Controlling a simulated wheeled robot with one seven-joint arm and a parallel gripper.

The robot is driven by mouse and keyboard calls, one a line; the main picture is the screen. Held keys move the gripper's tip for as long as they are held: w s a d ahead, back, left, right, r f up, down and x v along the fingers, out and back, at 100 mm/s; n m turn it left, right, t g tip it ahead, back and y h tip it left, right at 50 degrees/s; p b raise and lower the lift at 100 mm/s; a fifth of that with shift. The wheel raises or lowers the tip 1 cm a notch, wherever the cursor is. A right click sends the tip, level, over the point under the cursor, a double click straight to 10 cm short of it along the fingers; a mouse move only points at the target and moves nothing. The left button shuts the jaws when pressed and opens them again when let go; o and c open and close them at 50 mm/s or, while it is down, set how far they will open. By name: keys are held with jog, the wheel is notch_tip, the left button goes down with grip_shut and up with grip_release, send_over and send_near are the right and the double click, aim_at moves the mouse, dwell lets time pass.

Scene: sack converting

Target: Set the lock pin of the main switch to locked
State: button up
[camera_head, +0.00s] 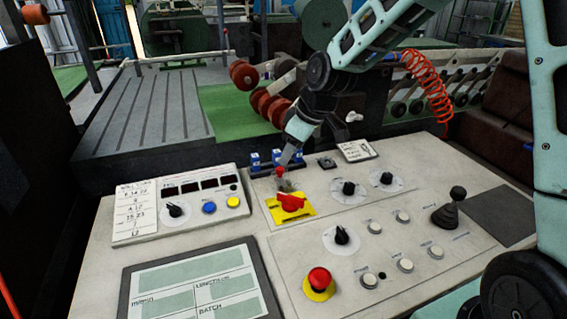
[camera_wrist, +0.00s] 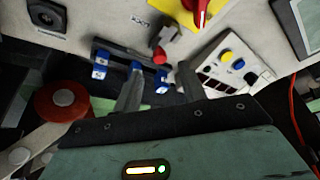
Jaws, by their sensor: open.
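The main switch is a red rotary handle (camera_head: 291,202) on a yellow plate (camera_head: 301,213). The handle (camera_wrist: 203,12) also shows at the top of the wrist view. A small red-headed pin (camera_head: 281,171) with a grey stem, seemingly the lock pin, is just behind the plate. Its red head (camera_wrist: 160,56) shows in the wrist view, slightly beyond and between the fingertips. My gripper (camera_head: 290,158) is above the panel behind the pin. In the wrist view my gripper (camera_wrist: 160,77) is open, with nothing between its fingers. Contact with the pin cannot be told.
A rail with blue blocks (camera_head: 255,161) stands along the panel's rear edge, close to my fingers. A meter box (camera_head: 180,205) is at left, a joystick (camera_head: 451,209) at right. A red mushroom button (camera_head: 319,278) and several knobs fill the front. A small label card (camera_head: 356,151) stands at rear.

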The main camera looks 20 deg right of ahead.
aim_at(281, 169)
jog(key=x, duration=0.5)
